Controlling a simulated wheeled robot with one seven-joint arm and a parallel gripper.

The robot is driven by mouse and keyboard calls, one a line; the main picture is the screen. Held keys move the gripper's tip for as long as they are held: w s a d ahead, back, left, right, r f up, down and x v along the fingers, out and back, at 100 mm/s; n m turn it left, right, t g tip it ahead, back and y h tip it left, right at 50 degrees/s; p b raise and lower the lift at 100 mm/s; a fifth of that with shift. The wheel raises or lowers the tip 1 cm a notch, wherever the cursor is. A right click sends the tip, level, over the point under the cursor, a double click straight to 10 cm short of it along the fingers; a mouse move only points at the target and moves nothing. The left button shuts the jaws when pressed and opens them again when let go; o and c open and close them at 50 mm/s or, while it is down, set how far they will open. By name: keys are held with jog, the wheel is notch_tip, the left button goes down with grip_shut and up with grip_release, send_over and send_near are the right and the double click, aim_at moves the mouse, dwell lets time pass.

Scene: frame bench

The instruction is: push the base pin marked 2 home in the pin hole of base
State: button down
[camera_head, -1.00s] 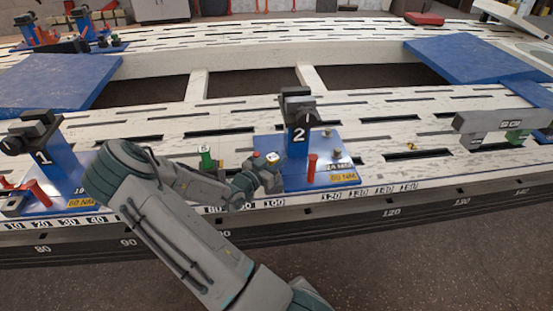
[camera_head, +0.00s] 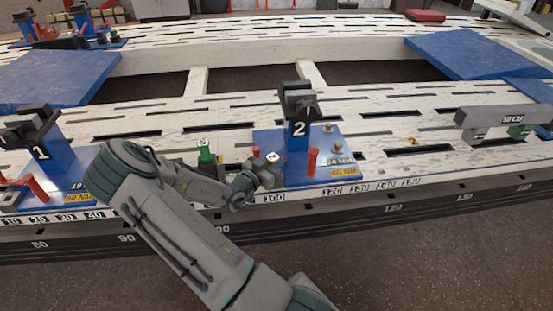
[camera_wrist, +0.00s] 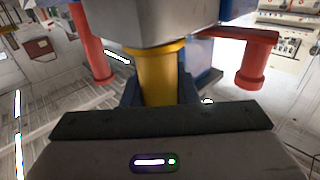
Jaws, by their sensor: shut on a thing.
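The base pin marked 2 has a yellow-edged white cap (camera_head: 272,157) in the head view; its mark is too small to read there. My gripper (camera_head: 262,176) is shut on this pin. In the wrist view the pin's yellow shank (camera_wrist: 160,72) stands between my fingers (camera_wrist: 160,92), with a grey block above it. The base is the blue plate with a post marked 2 (camera_head: 298,129) and a black clamp head on top. My gripper is at the plate's left front edge. The pin hole is hidden, so I cannot tell how deep the pin sits.
A red handle (camera_head: 312,162) stands on the base just right of my gripper. A green pin (camera_head: 205,155) stands on the slotted bench to the left. A second blue stand marked 1 (camera_head: 40,152) is at far left. A grey gauge block (camera_head: 500,117) lies at right.

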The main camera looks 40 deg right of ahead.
jog(key=shift+f, duration=0.15)
jog(key=c, duration=1.1)
grip_release()
jog(key=shift+o, duration=0.2)
jog(key=s+a+p, duration=0.2)
jog(key=a+p, duration=0.1)
jog(key=a, duration=1)
jog(key=shift+s+a+p, duration=0.25)
jog(key=shift+s+p, duration=0.15)
jog(key=shift+w, duration=0.1)
